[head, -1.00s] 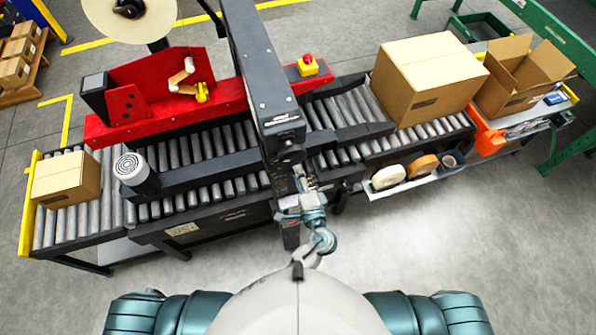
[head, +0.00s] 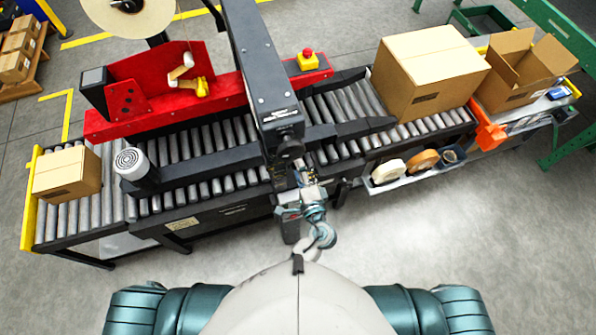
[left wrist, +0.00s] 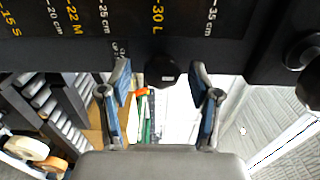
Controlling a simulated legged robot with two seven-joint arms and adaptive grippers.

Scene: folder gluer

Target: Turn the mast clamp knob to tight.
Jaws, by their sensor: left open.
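A small black knob (left wrist: 160,72) sits under the lower edge of a black scale plate (left wrist: 130,20) in the left wrist view. I take it for the mast clamp knob. My left gripper (left wrist: 160,88) is open, with one blue-padded finger on each side of the knob and a visible gap to each. In the head view my left gripper (head: 304,182) is at the front of the black mast (head: 262,70), near its lower end. There the knob between the fingers cannot be made out. My right gripper is not in view.
Another dark round knob (left wrist: 303,50) shows at the right of the left wrist view. The roller conveyor (head: 225,185) carries a small carton (head: 66,175) and a large carton (head: 430,75). Tape rolls (head: 422,160) lie in a side tray. The floor in front is clear.

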